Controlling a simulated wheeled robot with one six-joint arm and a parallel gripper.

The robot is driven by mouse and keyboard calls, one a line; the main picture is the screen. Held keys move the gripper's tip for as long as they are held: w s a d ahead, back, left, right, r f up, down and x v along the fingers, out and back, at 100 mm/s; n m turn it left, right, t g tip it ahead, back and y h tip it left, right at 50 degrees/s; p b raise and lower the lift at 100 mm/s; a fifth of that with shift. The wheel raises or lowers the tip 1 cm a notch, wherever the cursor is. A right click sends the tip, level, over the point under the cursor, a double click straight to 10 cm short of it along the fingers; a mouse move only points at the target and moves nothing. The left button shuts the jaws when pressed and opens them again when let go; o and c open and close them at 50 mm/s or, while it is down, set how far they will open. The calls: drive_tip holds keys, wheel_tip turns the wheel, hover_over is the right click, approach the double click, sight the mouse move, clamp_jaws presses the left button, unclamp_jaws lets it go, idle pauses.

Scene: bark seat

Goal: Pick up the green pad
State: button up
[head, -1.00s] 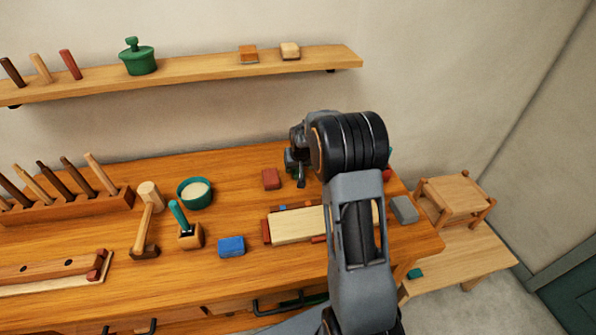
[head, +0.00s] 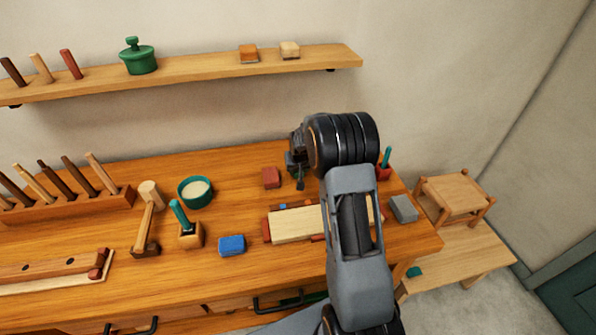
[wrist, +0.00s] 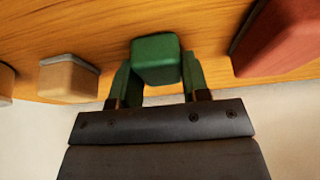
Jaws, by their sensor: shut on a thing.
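The green pad (wrist: 156,58) is a small block with rounded edges, seen in the wrist view between the two fingers of my gripper (wrist: 156,78). The fingers are shut on its sides. In the head view my gripper (head: 298,172) is at the back of the workbench, just right of a red pad (head: 271,178). The pad is largely hidden there by the gripper. I cannot tell whether it is clear of the bench top.
In the wrist view a red block (wrist: 278,38) is close on the right and a tan block (wrist: 68,78) on the left. On the workbench (head: 100,275) are a blue pad (head: 232,245), a pale wood block (head: 297,224), a grey pad (head: 403,208) and a green bowl (head: 195,192).

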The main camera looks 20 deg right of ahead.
drive_tip(key=shift+c, duration=0.9)
drive_tip(key=shift+r, duration=0.15)
drive_tip(key=shift+r, duration=0.65)
drive_tip(key=s+a+r+b, duration=0.2)
drive_tip(key=s+r+b, duration=0.1)
drive_tip(key=s+r, duration=0.8)
drive_tip(key=shift+s+r, duration=0.25)
drive_tip(key=shift+s, duration=1.2)
